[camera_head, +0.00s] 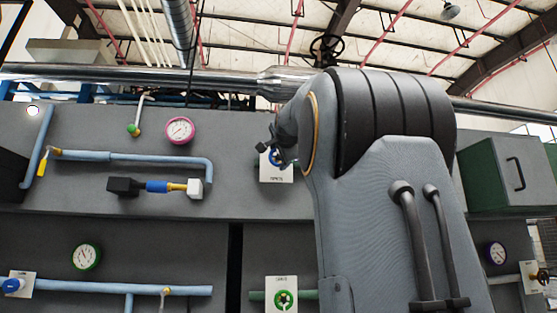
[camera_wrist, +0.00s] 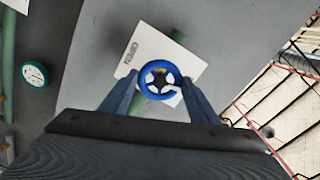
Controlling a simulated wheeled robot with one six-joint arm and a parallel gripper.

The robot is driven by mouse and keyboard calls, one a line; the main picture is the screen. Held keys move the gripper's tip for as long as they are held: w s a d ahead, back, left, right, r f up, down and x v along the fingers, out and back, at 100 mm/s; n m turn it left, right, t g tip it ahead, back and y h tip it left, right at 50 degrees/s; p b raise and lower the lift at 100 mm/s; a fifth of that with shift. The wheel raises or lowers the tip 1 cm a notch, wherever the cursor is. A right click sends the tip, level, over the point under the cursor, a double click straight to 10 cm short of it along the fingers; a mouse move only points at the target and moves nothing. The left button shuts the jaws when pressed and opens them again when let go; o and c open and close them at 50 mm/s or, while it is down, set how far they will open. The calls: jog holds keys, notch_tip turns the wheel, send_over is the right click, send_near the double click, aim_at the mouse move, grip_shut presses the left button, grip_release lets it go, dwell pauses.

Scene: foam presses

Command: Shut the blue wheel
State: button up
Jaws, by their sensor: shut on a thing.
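The blue wheel (camera_wrist: 159,80) is a small round handwheel with light spokes, in the middle of the wrist view. It sits in front of a white label plate (camera_wrist: 148,48) whose lettering I cannot read clearly. My gripper (camera_wrist: 160,88) is shut on the blue wheel, with one finger on either side of its rim. In the head view the blue wheel (camera_head: 274,158) is partly hidden behind my gripper (camera_head: 282,150). Its white plate (camera_head: 271,175) shows on the upper grey panel.
Another blue wheel (camera_head: 12,285) is at the lower left. A green wheel (camera_head: 284,300) is below mine. A pink-rimmed gauge (camera_head: 180,130) and a blue pipe (camera_head: 130,158) are to the left.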

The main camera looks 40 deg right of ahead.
jog(key=shift+m, duration=1.1)
jog(key=shift+b, duration=0.3)
jog(key=o, duration=1.1)
jog(key=shift+c, duration=0.2)
jog(key=shift+s, duration=0.1)
jog(key=b+v, duration=0.3)
jog(key=v, duration=0.4)
jog(key=shift+s+a, duration=0.25)
jog(key=shift+f, duration=0.1)
